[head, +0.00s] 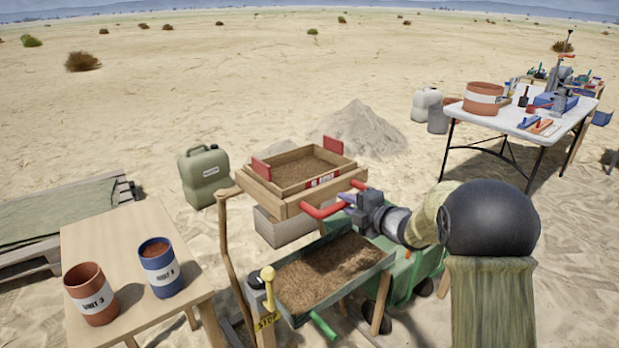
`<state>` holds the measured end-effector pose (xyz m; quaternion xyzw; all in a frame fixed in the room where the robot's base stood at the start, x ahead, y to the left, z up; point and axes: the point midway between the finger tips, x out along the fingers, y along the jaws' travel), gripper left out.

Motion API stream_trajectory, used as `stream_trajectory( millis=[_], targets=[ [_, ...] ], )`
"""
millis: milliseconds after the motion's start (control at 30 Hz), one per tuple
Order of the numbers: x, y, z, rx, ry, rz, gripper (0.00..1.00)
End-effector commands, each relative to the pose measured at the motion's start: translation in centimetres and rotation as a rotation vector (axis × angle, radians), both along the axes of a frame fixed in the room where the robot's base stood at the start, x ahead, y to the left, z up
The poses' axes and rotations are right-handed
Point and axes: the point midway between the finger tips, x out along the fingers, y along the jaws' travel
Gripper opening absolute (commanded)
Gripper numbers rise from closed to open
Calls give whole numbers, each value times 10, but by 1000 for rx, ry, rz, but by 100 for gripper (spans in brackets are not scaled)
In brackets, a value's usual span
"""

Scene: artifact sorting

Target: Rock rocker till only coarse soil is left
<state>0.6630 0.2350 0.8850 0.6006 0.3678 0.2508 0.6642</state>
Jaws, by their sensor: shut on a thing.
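The rocker (264,183) is a wooden box frame standing in the middle of the head view, with a tray of brown soil (302,172) in its top. Red plates stand on two of its sides, and a red handle (325,210) sticks out at its front right corner. My gripper (349,204) is shut on this red handle, and my arm reaches in from the right. How coarse the soil is cannot be told. Below and in front, a green barrow (380,262) holds a bed of brown soil (332,272).
A wooden table (135,258) at the left bears a red bucket (92,293) and a blue bucket (160,267) with soil. A green jerrycan (204,175) stands behind it. A yellow-topped stop post (268,290) is near the barrow. A white table (500,119) with tools stands at the back right.

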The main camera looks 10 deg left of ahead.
Motion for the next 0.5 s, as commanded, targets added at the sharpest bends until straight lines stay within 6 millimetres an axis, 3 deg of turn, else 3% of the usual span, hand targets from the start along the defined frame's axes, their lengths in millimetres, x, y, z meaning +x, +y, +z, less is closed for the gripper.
stream_trajectory(
  millis=[33, 500],
  targets=[
    [-3, -5, -16, -19, 25, -6, 0],
    [-15, -19, -16, -20, 25, -4, 0]
  ],
)
